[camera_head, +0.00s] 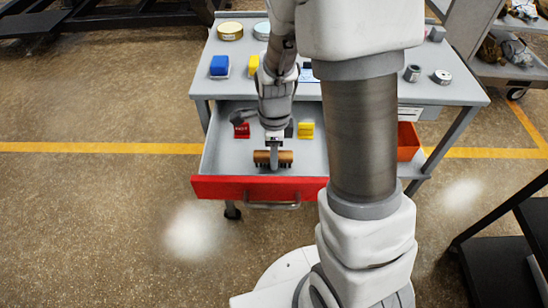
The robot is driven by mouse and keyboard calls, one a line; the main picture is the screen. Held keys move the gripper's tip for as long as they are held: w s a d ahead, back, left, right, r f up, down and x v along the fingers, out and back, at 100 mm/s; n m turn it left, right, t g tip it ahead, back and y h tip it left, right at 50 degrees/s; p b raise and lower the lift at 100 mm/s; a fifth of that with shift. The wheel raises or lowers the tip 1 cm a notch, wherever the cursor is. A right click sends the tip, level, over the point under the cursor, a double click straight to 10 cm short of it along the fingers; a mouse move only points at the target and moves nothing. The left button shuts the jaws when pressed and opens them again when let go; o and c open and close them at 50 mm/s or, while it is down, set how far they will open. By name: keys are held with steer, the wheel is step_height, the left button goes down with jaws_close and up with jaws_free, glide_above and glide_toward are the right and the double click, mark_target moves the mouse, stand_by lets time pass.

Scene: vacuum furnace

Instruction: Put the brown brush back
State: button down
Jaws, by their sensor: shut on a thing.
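The brown brush (285,159) is in the open drawer, near its front. My gripper (274,158) points down into the drawer and is shut on the brush around its middle. The drawer has a red front (240,188) with a grey handle and is pulled out from the grey table (452,92). I cannot tell whether the brush touches the drawer floor. My arm hides part of the drawer and table.
The drawer also holds a red block (242,130) and a yellow block (306,129). A blue block (219,65), a yellow block (253,66) and round tins (230,31) stand on the table top. An orange bin (408,140) is below the table at right.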

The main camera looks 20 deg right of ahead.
steer(key=shift+f, duration=0.45)
steer(key=shift+f, duration=0.2)
steer(key=c, duration=0.5)
jaws_free()
steer(key=shift+r, duration=0.15)
